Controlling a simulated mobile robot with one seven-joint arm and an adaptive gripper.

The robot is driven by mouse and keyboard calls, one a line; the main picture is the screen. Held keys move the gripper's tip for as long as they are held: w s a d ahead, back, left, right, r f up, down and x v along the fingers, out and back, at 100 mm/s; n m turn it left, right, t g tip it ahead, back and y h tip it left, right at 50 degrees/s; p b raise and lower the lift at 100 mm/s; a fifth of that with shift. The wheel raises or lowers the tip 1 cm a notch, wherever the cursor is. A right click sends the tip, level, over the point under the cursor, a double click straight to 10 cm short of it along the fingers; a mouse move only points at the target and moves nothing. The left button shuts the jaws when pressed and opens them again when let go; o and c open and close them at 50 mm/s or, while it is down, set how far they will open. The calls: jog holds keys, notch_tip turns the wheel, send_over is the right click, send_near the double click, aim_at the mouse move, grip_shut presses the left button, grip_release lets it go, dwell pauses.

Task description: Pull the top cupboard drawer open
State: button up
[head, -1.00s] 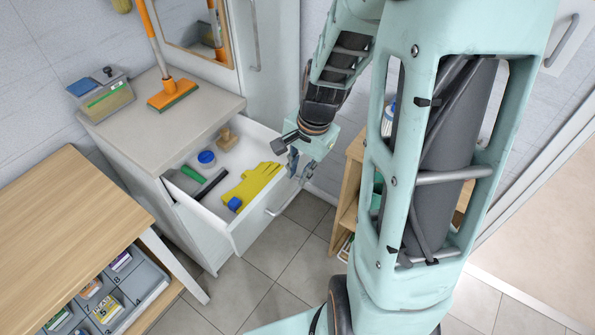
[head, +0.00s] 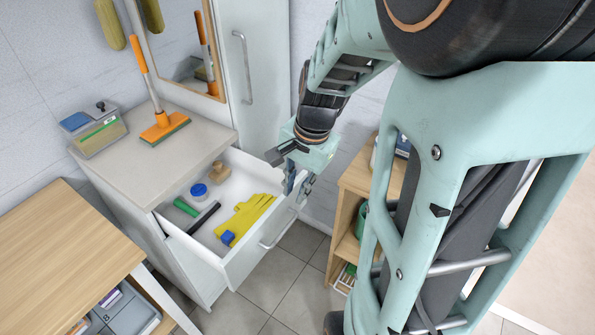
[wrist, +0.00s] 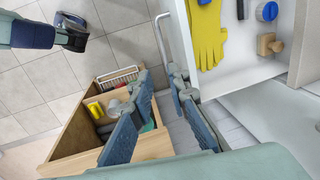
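The top drawer (head: 228,187) of the white-grey cupboard stands pulled out, with its inside in plain sight. Its front (head: 248,258) carries a bar handle (head: 278,231), which also shows in the wrist view (wrist: 161,36). My gripper (head: 297,188) is at the far right corner of the drawer front, pointing down. In the wrist view my gripper (wrist: 159,80) has its two fingers spread with nothing held between them. The right finger is close to one end of the handle; I cannot tell whether they touch.
The drawer holds a yellow glove (head: 245,217), a blue-lidded jar (head: 199,191) and brushes. A wooden shelf unit (head: 354,185) stands close right of my gripper. A wooden table (head: 65,260) is at the left. Tiled floor (head: 290,285) is free before the drawer.

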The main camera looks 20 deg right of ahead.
jog(key=r, duration=0.5)
jog(key=shift+s+d+r, duration=0.3)
jog(key=shift+s+d, duration=0.05)
jog(key=shift+s, duration=0.05)
